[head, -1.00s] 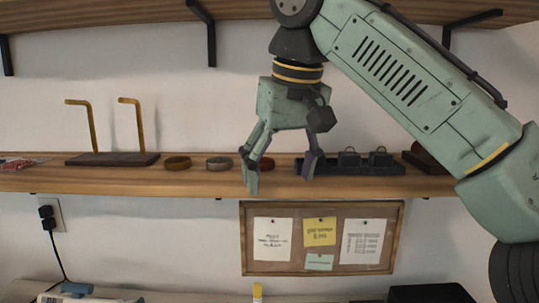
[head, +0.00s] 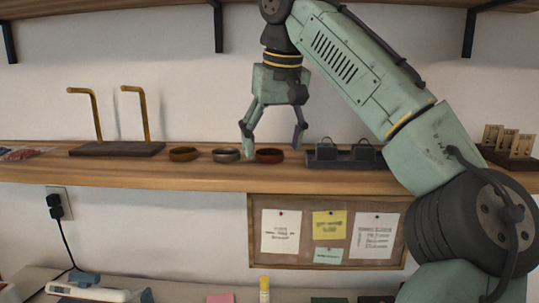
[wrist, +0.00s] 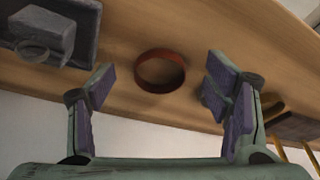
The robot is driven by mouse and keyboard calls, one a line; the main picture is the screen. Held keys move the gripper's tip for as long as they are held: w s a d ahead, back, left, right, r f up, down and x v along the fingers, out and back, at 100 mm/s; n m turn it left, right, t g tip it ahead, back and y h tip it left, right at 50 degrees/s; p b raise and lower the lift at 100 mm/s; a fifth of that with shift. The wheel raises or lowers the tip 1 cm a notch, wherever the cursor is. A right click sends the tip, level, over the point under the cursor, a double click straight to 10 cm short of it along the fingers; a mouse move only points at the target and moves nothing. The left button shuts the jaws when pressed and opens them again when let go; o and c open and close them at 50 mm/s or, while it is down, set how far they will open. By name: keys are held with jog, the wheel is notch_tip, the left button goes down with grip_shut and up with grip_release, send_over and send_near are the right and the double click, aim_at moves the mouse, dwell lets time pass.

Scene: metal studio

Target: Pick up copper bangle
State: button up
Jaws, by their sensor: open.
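The reddish copper bangle (head: 269,156) lies flat on the wooden shelf (head: 120,172), at the right end of a row of three bangles. A silver-grey bangle (head: 226,155) and a yellow-brown bangle (head: 184,154) lie to its left. My gripper (head: 273,146) is open and empty, pointing down by the copper bangle. In the wrist view, the copper bangle (wrist: 160,71) shows whole in the gap between the spread fingers (wrist: 160,85), apart from both. The grey bangle is mostly hidden behind the right finger there.
A dark tray with grey objects (head: 345,160) stands close right of the copper bangle. A stand with two bent brass rods (head: 117,149) is at the left. Small upright cards (head: 508,140) are at the far right. A bracketed upper shelf and a pinboard (head: 327,258) lie above and below.

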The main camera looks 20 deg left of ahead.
jog(key=shift+w+a+f, duration=0.45)
jog(key=shift+w+a, duration=0.05)
jog(key=shift+w, duration=0.15)
jog(key=shift+d+f, duration=0.1)
jog(key=shift+f, duration=0.05)
jog(key=shift+c, duration=0.3)
jog(key=c, duration=1.1)
jog(key=shift+c, duration=0.2)
jog(key=shift+r, duration=0.55)
jog(key=shift+s+r, duration=0.2)
jog(key=s+d, duration=0.1)
jog(key=s, duration=0.7)
jog(key=s+d, duration=0.2)
jog(key=s, duration=0.7)
jog(key=shift+s+d, duration=0.15)
jog(key=shift+d, duration=0.1)
